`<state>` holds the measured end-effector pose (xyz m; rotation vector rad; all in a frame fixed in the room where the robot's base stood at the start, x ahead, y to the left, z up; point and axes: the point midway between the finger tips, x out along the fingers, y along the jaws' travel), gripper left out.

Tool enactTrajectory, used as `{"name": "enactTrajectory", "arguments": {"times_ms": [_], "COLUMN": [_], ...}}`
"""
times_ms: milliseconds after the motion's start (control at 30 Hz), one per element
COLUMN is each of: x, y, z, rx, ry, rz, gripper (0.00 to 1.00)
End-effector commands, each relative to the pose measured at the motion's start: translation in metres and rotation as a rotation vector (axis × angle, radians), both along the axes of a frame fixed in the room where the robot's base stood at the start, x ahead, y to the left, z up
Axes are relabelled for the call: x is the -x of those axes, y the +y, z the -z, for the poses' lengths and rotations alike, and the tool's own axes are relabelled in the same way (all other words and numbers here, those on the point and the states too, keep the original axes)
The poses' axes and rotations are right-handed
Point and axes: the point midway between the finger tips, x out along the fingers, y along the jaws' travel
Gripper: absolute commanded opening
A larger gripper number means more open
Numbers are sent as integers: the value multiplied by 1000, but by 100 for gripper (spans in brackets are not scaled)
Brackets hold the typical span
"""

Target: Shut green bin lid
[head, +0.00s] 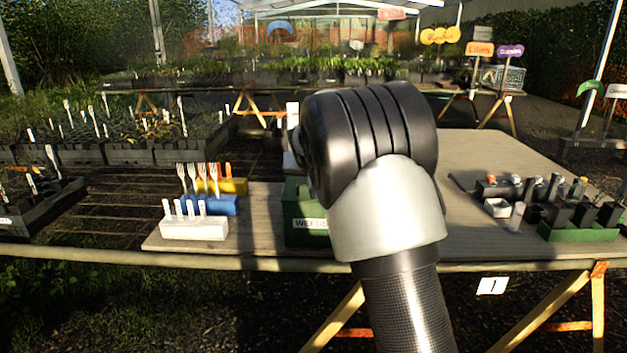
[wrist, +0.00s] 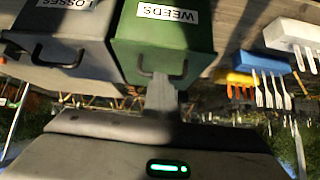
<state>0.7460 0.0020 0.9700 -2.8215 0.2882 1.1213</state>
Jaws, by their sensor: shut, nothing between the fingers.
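The green bin (wrist: 163,40) with a white "WEEDS" label and a dark handle (wrist: 162,70) fills the upper middle of the wrist view, which looks upside down. In the head view the green bin (head: 297,212) stands on the table, mostly hidden behind my arm. I cannot tell from these frames how far its lid stands open. My gripper (wrist: 161,92) is shut and empty, its grey fingertips close to the handle side of the green bin. Whether they touch it is unclear. In the head view my gripper is hidden behind my arm.
A grey bin labelled "LOSSES" (wrist: 65,45) stands beside the green bin. White (head: 194,229), blue (head: 215,206) and yellow (head: 236,186) blocks with forks and tags stand to the left. A green tray (head: 580,233) with dark pots is at the right. Bare tabletop lies between.

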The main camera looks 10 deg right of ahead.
Motion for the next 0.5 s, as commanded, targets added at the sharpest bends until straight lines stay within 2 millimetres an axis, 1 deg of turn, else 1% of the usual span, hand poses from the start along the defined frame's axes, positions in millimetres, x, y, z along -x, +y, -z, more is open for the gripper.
{"name": "enactTrajectory", "arguments": {"times_ms": [33,367,500], "x": [6,6,6], "y": [0,1,0], "z": [23,23,14], "rx": [1,1,1], "ry": [41,41,37], "rz": [2,3,2], "gripper": [0,0,0]}}
